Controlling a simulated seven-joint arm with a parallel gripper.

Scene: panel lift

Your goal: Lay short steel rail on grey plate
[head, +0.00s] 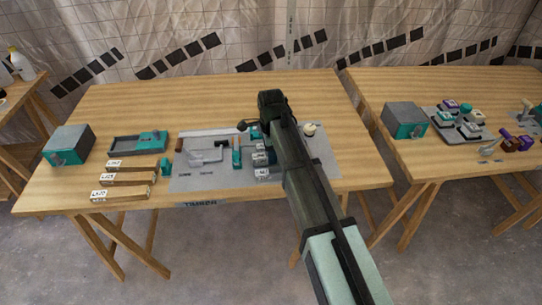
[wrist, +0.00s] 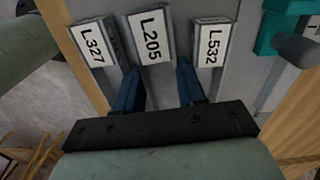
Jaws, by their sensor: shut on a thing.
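In the wrist view, three grey steel pieces with white labels lie side by side: L327 (wrist: 112,53) at the left, L205 (wrist: 163,60) in the middle and L532 (wrist: 208,62) at the right. My gripper (wrist: 158,82) has its two blue fingers on either side of the L205 piece and is shut on it; this looks like the short steel rail. The fingertips' contact is partly hidden. In the head view, my arm hides the gripper and part of the labelled pieces. The grey plate (head: 215,181) lies flat on the wooden table under several parts.
The wooden table (head: 150,95) has free room at the back and right. A long steel bar (head: 210,133) and a teal upright piece (head: 236,152) stand left of my arm. Labelled wooden bars (head: 125,179) and a grey-teal box (head: 68,146) are further left. A second table holds more parts.

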